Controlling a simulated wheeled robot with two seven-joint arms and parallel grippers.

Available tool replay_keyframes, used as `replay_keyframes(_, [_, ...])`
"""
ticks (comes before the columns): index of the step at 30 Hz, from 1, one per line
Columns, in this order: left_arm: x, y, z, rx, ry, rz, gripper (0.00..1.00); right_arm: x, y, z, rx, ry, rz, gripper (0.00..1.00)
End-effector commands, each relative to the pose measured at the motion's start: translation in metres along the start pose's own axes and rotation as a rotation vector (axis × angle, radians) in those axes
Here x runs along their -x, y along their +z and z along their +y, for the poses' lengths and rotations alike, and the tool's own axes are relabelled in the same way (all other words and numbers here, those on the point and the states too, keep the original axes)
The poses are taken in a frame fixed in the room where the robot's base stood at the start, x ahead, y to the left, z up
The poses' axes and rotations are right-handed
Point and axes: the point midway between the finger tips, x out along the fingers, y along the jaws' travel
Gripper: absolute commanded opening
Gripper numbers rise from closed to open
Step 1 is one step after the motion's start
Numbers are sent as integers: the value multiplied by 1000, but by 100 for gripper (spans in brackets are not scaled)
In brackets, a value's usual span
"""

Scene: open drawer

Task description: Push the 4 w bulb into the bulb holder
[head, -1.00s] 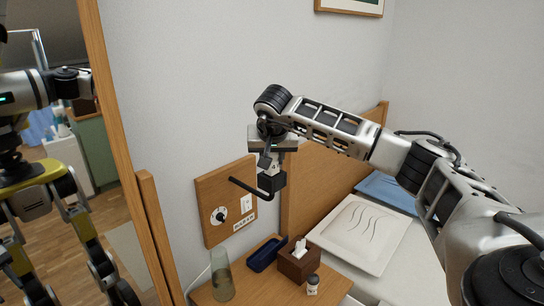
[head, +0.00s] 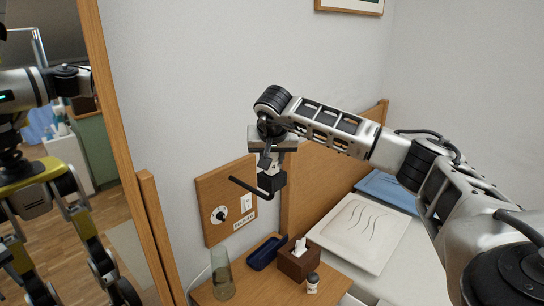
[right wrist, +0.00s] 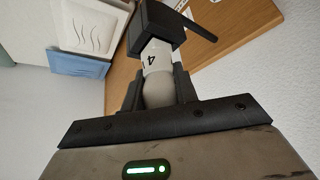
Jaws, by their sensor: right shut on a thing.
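The white bulb (right wrist: 157,62), marked with a dark "4", is held in my right gripper (right wrist: 160,85) in the right wrist view. The rounded end sits between the fingers and the marked neck points away from the gripper. The black bulb holder (right wrist: 152,28) is right at the neck's far end, and the neck's tip is hidden by it. How deep it sits I cannot tell. In the head view my right gripper (head: 268,163) is above the holder (head: 272,181), which sits on a bent black rod. The bulb is mostly hidden there. My left gripper is not in view.
A wooden wall panel (head: 207,190) with a dial and a switch is behind the rod. Below, a wooden bedside table (head: 258,297) carries a glass (head: 222,280), a blue tray (head: 263,255), a tissue box (head: 298,264) and a small bottle (head: 312,284). A mirror stands at left.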

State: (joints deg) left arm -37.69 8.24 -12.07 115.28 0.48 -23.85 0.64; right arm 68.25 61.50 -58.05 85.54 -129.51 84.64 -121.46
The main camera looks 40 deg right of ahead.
Motion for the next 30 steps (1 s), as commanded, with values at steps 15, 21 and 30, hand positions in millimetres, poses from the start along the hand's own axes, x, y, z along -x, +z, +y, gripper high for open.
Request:
replay_keyframes(15, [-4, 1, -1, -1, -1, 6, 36, -9, 6, 0, 0, 1, 0, 6])
replay_keyframes(21, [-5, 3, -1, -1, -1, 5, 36, -12, 8, 0, 0, 1, 0, 6])
replay_keyframes(30, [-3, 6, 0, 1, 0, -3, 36, -11, 7, 0, 0, 1, 0, 55])
